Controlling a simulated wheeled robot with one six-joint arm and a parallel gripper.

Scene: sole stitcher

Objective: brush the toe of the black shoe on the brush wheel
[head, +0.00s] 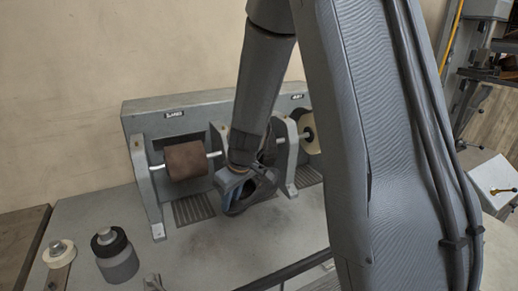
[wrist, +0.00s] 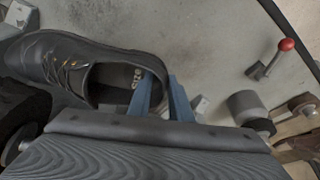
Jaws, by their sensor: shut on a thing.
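The black shoe (wrist: 110,58) fills the upper left of the wrist view, with its opening and laces showing. My gripper (wrist: 160,88) is shut on the shoe's heel end, one blue finger inside the opening and one outside. The toe is at the left edge, beside a dark, rough rounded thing (wrist: 22,104) that may be the brush wheel; I cannot tell whether they touch. In the head view the shoe (head: 262,190) hangs under my gripper (head: 236,180) in front of the machine. My arm hides the middle of the shaft there.
The grey machine (head: 150,128) carries a brown drum (head: 186,161) on the left and a cream wheel (head: 307,124) on the right. A grey jar with a black lid (head: 117,258) and a pale roll (head: 58,252) stand front left. A red-knobbed lever (wrist: 286,45) shows in the wrist view.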

